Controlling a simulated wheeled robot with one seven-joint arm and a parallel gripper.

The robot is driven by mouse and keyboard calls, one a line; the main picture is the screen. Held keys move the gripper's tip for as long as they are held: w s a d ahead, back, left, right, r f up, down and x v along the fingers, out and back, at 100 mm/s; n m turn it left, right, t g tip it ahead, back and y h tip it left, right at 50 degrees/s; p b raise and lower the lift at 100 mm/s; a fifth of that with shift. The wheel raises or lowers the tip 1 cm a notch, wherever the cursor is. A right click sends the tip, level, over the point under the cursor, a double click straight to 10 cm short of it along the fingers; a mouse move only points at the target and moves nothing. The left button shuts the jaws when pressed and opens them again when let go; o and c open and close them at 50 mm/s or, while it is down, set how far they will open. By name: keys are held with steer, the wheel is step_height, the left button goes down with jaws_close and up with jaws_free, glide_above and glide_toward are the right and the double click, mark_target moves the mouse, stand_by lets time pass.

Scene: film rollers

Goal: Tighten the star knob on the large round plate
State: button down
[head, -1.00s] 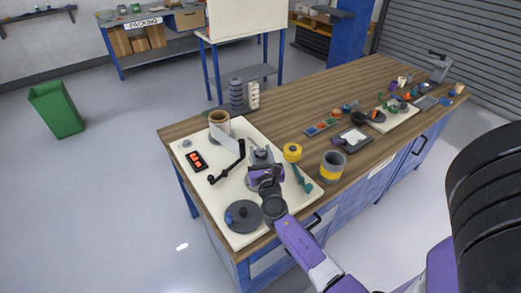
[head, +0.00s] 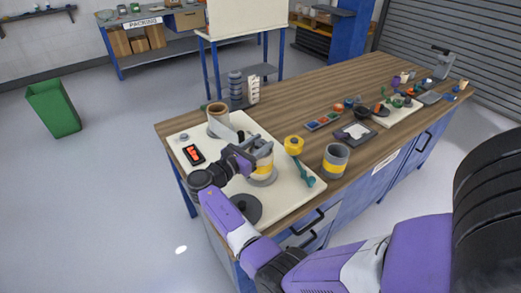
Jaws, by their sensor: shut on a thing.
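My gripper (head: 246,154) is over the cream board (head: 297,197) at the table's near left end. It reaches in from the left, beside the top of a grey and yellow cylinder-shaped fixture (head: 263,171). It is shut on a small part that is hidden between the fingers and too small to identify. A large dark round plate (head: 247,209) lies flat at the board's front, partly covered by my arm. I cannot make out a star knob on its visible part.
A brown-topped roll (head: 218,113) and a black tray with orange pieces (head: 193,155) are on the board's left.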

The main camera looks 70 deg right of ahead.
mark_target(255, 146)
steer(key=shift+m+g+y+b, duration=0.6)
steer(key=shift+m+g+b, duration=0.3)
steer(key=shift+g, duration=0.7)
steer(key=c, duration=0.8)
jaws_free()
steer(key=shift+d, duration=0.1)
steer(key=b+v, duration=0.1)
steer(key=v, duration=0.6)
steer(key=shift+w+a+r+b, duration=0.1)
steer(key=shift+w+a+b, duration=0.05)
steer(key=shift+a+b, duration=0.25)
